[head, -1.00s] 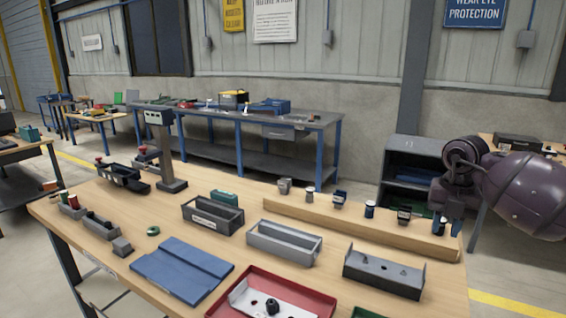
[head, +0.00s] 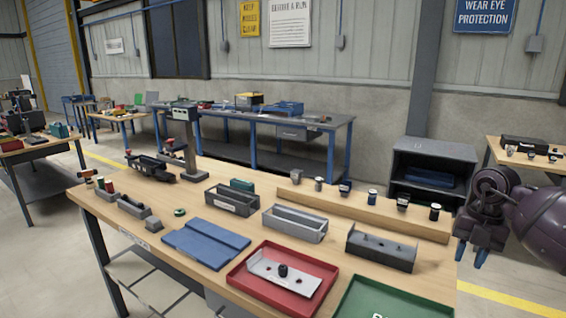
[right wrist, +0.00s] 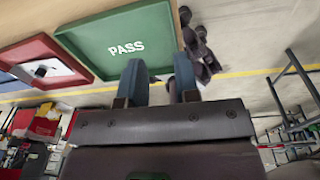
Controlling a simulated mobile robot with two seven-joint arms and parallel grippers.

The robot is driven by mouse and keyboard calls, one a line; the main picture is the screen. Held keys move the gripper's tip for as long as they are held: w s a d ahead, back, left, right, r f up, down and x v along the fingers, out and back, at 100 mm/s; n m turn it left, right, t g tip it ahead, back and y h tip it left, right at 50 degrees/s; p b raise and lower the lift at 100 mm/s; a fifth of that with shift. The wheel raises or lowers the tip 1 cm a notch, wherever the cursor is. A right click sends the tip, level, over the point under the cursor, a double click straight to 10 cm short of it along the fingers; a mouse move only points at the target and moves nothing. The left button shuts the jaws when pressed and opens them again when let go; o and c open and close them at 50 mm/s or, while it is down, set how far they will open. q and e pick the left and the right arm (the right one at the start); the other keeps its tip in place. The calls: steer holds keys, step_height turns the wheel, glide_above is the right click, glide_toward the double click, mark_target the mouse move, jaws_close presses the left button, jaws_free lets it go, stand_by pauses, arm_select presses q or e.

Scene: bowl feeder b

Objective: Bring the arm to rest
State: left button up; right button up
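My right gripper (head: 471,256) is in the head view at the right, just beyond the workbench's right edge. Its two blue fingers point down. In the right wrist view the fingers (right wrist: 160,78) stand apart with nothing between them, so it is open and empty. The green tray (head: 385,303) at the bench's near right corner also shows in the wrist view (right wrist: 100,38), marked PASS, beyond the fingers. My left gripper is in neither view.
A red tray (head: 262,299) holds a grey bracket plate (head: 262,268) with a dark part on it. Grey bins, a blue mat (head: 205,243) and a wooden rail (head: 350,211) with several small parts stand on the bench. A grey shelf unit (head: 432,160) is behind; floor shows at right.

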steer(key=s+d+f+m+g+y, duration=0.1)
steer(key=s+d+f+m+y, duration=0.1)
steer(key=s+d+f, duration=0.45)
steer(key=s+d+f+m+y, duration=0.2)
steer(key=s+d+f, duration=0.1)
steer(key=s+f, duration=0.5)
steer(key=w+a+r+m+t+y, duration=0.35)
steer(key=w+r+t+y, duration=0.25)
steer(key=w+r+t, duration=0.85)
steer(key=w+d+f+m+t+h, duration=0.1)
steer(key=w+d+m+t+h, duration=0.1)
steer(key=d+m+h, duration=0.55)
steer(key=w+d+f+m+t+h, duration=0.1)
steer(key=w+d+m+h, duration=0.2)
steer(key=d+m+h, duration=0.45)
steer(key=s+a+f+g+y, duration=0.1)
steer(key=s+a+f, duration=0.6)
steer(key=f, duration=0.3)
steer(key=s+a+f+g+y, duration=0.1)
steer(key=s+a+f+g, duration=0.1)
steer(key=s+a+f, duration=0.7)
steer(key=s+a+f+m+g+y, duration=0.1)
steer(key=s+a+f, duration=0.3)
steer(key=s+a, duration=0.4)
steer(key=s+a+f+m, duration=0.4)
steer(key=s+a+f, duration=0.1)
steer(key=s+a, duration=0.4)
steer(key=shift+s+a+f+g+y, duration=0.2)
steer(key=shift+s+g+y, duration=0.15)
steer(key=shift+s+y, duration=0.05)
